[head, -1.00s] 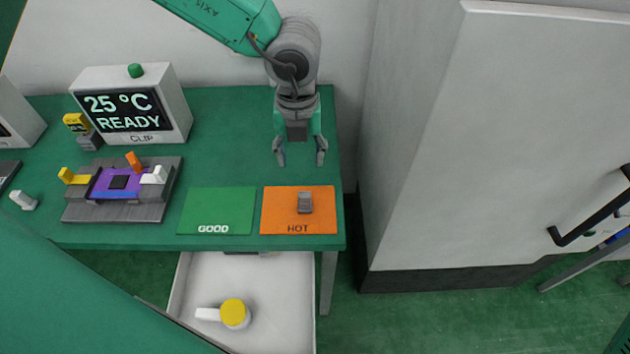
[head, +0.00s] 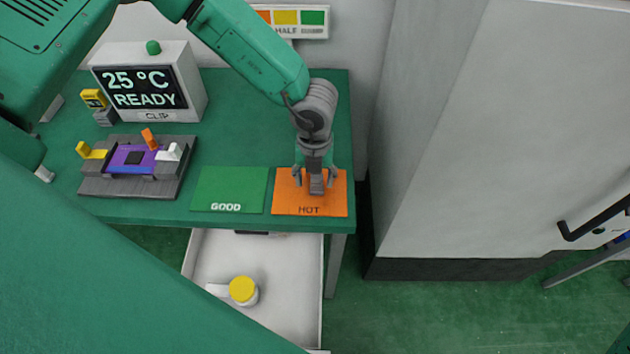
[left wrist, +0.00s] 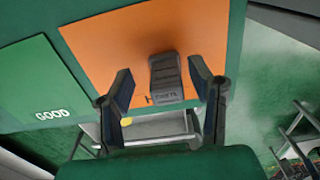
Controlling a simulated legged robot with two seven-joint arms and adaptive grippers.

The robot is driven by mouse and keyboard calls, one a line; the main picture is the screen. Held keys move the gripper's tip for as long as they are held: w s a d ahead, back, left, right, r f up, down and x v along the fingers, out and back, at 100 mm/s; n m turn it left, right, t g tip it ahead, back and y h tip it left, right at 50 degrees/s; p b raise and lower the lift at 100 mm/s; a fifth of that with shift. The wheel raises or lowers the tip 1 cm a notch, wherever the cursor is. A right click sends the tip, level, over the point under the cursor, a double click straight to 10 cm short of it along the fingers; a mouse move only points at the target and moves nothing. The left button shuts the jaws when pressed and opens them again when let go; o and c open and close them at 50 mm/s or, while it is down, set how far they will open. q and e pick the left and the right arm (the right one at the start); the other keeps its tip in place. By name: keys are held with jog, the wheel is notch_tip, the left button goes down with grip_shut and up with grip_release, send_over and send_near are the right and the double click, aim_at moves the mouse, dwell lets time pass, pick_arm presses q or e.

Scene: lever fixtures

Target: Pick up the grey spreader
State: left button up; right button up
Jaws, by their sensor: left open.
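The grey spreader (head: 316,184) appears to be the small dark grey block on the orange HOT mat (head: 284,205). In the left wrist view the block (left wrist: 166,76) lies on the orange mat (left wrist: 110,45), with small lettering on it too blurred to read surely. My left gripper (head: 315,180) points down over it, open. In the wrist view its two fingers (left wrist: 162,72) stand on either side of the block, with a visible gap on both sides. I cannot tell how far above the mat the fingertips are. My right gripper is not in view.
A green GOOD mat (head: 228,190) lies left of the orange one. A clip fixture (head: 130,190) and a display reading 25 °C READY (head: 195,75) stand further left. An open drawer (head: 308,290) holding a yellow-topped item (head: 242,290) is below. A white cabinet (head: 480,140) stands right.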

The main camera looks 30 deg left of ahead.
pick_arm(q)
jog(key=shift+d, duration=0.4)
jog(key=shift+c, duration=0.4)
jog(key=shift+d, duration=0.15)
grip_shut()
jog(key=shift+a, duration=0.2)
